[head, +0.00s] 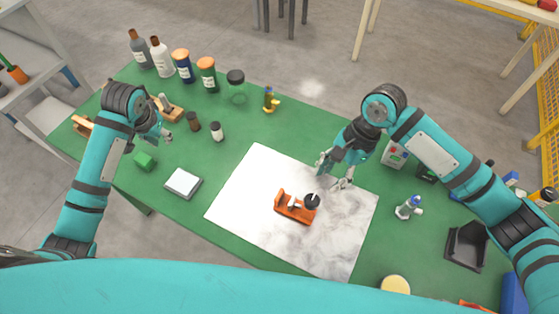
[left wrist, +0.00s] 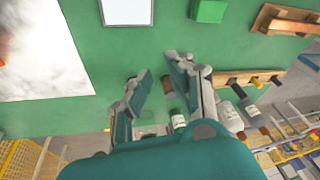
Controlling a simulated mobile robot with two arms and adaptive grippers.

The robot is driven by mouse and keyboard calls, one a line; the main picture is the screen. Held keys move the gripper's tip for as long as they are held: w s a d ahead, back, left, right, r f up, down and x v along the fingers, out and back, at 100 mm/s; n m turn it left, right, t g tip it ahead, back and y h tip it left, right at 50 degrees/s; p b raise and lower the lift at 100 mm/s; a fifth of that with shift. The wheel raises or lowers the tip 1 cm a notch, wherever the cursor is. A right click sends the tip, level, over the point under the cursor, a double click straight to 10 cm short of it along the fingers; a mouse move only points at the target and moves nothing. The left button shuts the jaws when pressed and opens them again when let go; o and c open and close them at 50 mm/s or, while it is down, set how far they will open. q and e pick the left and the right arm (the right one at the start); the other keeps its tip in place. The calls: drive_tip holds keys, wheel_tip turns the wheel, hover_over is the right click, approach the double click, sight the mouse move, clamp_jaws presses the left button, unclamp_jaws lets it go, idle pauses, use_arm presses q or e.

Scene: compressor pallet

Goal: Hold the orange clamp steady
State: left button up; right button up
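The orange clamp (head: 290,212) lies on the white marbled sheet (head: 240,190) near the middle of the green table in the head view. A round black knob (head: 312,201) is at its right end, with a pale part between. My right gripper (head: 333,177) is open and empty, above the sheet just up and right of the clamp and apart from it. My left gripper (head: 163,128) is far to the left of the clamp, over the green table. In the left wrist view my left gripper (left wrist: 158,68) is open with nothing between its fingers.
A green block (head: 144,160) and a white-topped square (head: 183,183) lie near my left gripper. Several bottles (head: 162,58) stand along the back left edge. A small spray bottle (head: 408,208) and a black holder (head: 466,246) are on the right. The sheet around the clamp is clear.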

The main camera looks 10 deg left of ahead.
use_arm(q)
drive_tip(key=w+d+h, duration=0.2)
drive_tip(key=d, duration=0.9)
wheel_tip(320, 180, up, 2)
drive_tip(key=r+m+g, duration=0.1)
drive_tip(key=m+g, duration=0.2)
drive_tip(key=m, duration=0.1)
hover_over(279, 195)
drive_tip(key=shift+y, duration=0.3)
wheel_tip(279, 195, down, 17)
drive_tip(key=shift+w+f, duration=0.1)
drive_tip(key=shift+f, duration=0.05)
clamp_jaws()
